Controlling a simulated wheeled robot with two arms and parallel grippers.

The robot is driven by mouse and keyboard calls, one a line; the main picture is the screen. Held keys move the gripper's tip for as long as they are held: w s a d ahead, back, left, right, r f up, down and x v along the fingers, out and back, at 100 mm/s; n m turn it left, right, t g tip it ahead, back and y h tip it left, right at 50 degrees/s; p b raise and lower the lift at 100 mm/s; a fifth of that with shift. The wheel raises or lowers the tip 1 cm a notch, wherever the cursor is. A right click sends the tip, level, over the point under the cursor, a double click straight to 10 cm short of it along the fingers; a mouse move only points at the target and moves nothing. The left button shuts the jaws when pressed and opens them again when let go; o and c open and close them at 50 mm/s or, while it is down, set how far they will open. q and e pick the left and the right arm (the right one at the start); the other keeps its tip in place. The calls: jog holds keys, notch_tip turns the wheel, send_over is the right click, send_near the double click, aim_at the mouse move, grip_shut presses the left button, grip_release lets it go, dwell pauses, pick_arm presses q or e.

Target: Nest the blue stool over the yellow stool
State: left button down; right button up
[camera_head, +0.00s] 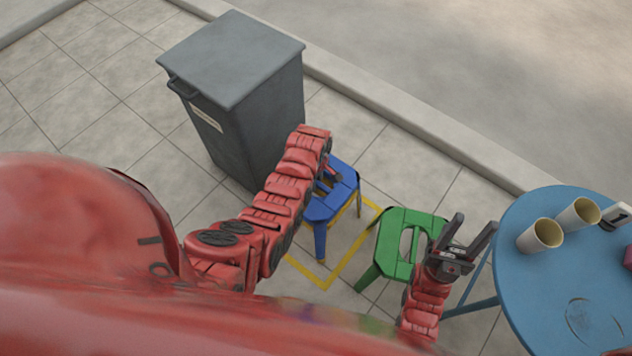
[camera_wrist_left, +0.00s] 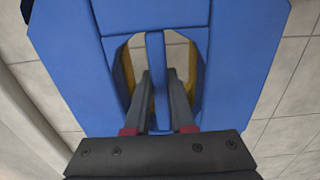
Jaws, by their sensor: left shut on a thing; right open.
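The blue stool (camera_head: 322,210) stands beside the grey bin, inside a yellow floor outline. My left gripper (camera_head: 328,178) is over its seat. In the left wrist view the fingers (camera_wrist_left: 158,85) are shut on the narrow bar across the blue seat's opening (camera_wrist_left: 155,50). Yellow parts, seemingly the yellow stool (camera_wrist_left: 187,75), show through the opening under the blue seat. The yellow stool is almost wholly hidden, and I cannot tell how closely the two seats sit. My right gripper (camera_head: 474,222) is open and empty, near the right side of the green stool.
A green stool (camera_head: 393,242) stands right of the yellow floor outline (camera_head: 345,266). The grey bin (camera_head: 240,120) is close behind my left arm. A round blue table (camera_head: 540,290) with two cups (camera_head: 541,236) is at the right. Paving beyond the stools is clear.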

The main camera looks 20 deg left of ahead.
pick_arm(q)
jog(key=shift+f+b, duration=0.3)
jog(key=shift+f, duration=0.1)
dwell(0.5)
jog(key=c, duration=0.7)
grip_release()
jog(key=shift+r+p, duration=3.05)
jog(key=shift+r, duration=5.65)
jog(key=shift+r, duration=0.1)
